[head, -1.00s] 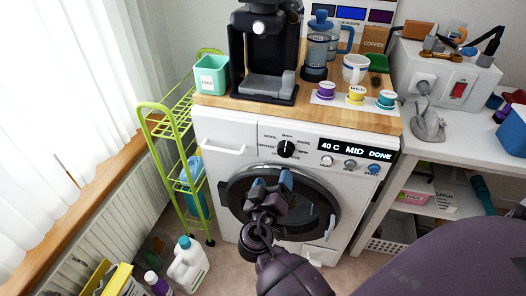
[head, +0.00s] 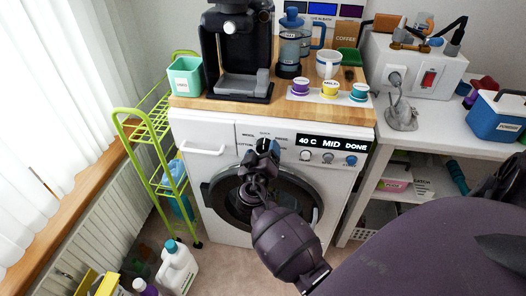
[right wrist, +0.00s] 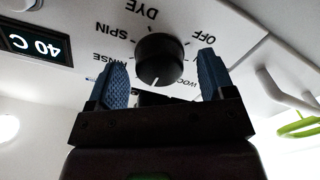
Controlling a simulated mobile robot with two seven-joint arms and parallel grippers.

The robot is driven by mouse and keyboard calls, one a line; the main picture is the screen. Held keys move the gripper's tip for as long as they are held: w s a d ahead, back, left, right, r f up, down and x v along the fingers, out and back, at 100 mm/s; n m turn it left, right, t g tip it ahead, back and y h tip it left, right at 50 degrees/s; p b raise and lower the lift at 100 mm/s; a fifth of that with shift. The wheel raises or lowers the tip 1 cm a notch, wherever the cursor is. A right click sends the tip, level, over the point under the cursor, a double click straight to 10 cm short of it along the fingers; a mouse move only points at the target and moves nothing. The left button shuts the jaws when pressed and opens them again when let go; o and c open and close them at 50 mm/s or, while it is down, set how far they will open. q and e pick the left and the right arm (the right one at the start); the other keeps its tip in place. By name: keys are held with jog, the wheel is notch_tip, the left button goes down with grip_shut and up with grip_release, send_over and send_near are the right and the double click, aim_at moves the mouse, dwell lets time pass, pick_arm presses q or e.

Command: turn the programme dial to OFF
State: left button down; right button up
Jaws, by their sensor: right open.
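The programme dial (right wrist: 159,58) is a round black knob with a white pointer mark on the washing machine's white front (head: 205,130). In the right wrist view the picture is upside down; the pointer mark is at the knob's lower edge, away from the OFF label (right wrist: 204,33) at upper right. DYE, SPIN and RINSE labels also show; WOOL is partly hidden. My right gripper (right wrist: 160,66) is open, with one blue finger on each side of the dial and visible gaps to it. In the head view this gripper (head: 262,150) largely covers the dial. My left gripper is not in view.
A display (head: 333,144) reads 40 C, MID, DONE, with small knobs (head: 327,158) below it. The wooden top (head: 225,105) bears a coffee machine (head: 238,45) and pods. A green rack (head: 150,130) stands left; a white side table (head: 440,130) stands right.

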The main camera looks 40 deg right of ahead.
jog(key=c, duration=0.9)
